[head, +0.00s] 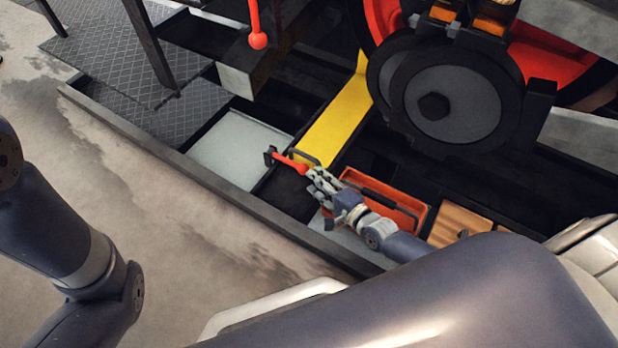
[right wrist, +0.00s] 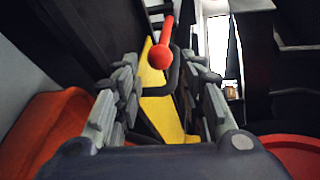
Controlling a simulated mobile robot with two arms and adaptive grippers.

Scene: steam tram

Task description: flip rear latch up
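A red lever with a ball end (head: 292,163), which looks like the latch, lies low and nearly flat beside a dark bracket (head: 270,156) at the near end of a yellow bar (head: 338,122). My right gripper (head: 316,182) is right at the ball end. In the right wrist view, the fingers of my right gripper (right wrist: 165,95) are spread apart. The red ball (right wrist: 160,57) shows between them, a little beyond their tips, with a dark loop (right wrist: 175,75) beside it. I cannot tell whether they touch. My left gripper is not in view.
An orange-red tray (head: 390,207) lies beneath my right wrist, with wooden blocks (head: 455,225) to its right. Another red ball-ended lever (head: 257,30) hangs at the top. A large grey wheel hub (head: 455,105) stands behind. Open floor (head: 190,255) lies at front left.

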